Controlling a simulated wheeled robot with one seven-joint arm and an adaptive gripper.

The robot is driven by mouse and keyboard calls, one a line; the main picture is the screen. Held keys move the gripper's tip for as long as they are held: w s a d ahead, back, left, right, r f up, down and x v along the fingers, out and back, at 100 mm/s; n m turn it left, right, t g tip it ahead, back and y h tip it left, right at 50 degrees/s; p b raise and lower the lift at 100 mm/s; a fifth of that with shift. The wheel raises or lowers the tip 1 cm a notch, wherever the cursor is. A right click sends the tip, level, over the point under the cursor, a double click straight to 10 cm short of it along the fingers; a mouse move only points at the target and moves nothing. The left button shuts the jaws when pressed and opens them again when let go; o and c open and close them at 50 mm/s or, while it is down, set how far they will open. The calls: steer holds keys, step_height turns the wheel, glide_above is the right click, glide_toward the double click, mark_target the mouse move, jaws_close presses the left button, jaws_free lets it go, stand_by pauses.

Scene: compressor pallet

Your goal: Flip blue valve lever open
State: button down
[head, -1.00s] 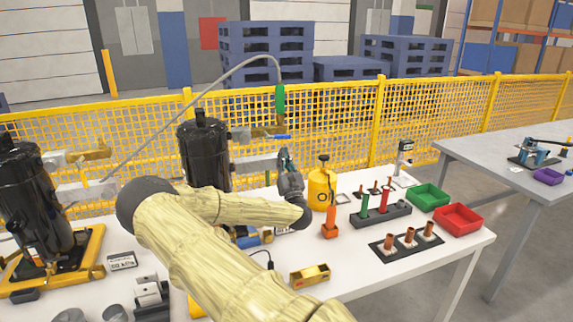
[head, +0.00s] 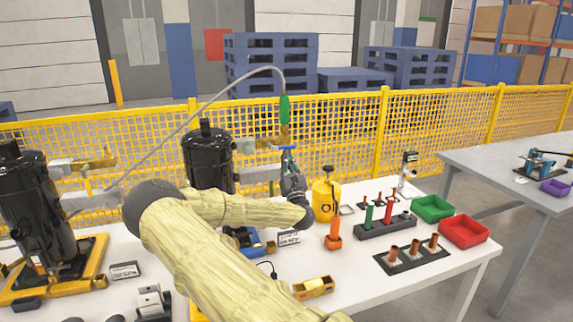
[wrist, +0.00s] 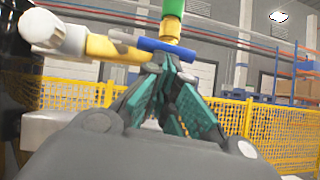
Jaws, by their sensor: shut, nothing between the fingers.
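The blue valve lever (head: 290,147) is on the brass valve (head: 272,141) beside the middle black compressor. In the wrist view the blue lever (wrist: 172,48) lies roughly level, just above my fingertips. A brass fitting (wrist: 171,27) with a green hose end (wrist: 172,6) rises above it; the green hose end (head: 284,109) also shows in the head view. My gripper (head: 288,153) points up, shut and empty, with its tips right below the lever. In the wrist view, my gripper (wrist: 162,62) seems close to or touching the lever's underside; contact is unclear.
The black compressor (head: 208,158) stands left of my gripper. A yellow oil can (head: 326,200) is to its right on the white table. A grey hose (head: 200,105) arches over to the green end. A yellow mesh fence (head: 345,135) runs behind.

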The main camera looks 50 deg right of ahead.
steer(key=shift+d+r+b, duration=0.15)
steer(key=shift+r+b, duration=0.4)
steer(key=shift+b, duration=0.4)
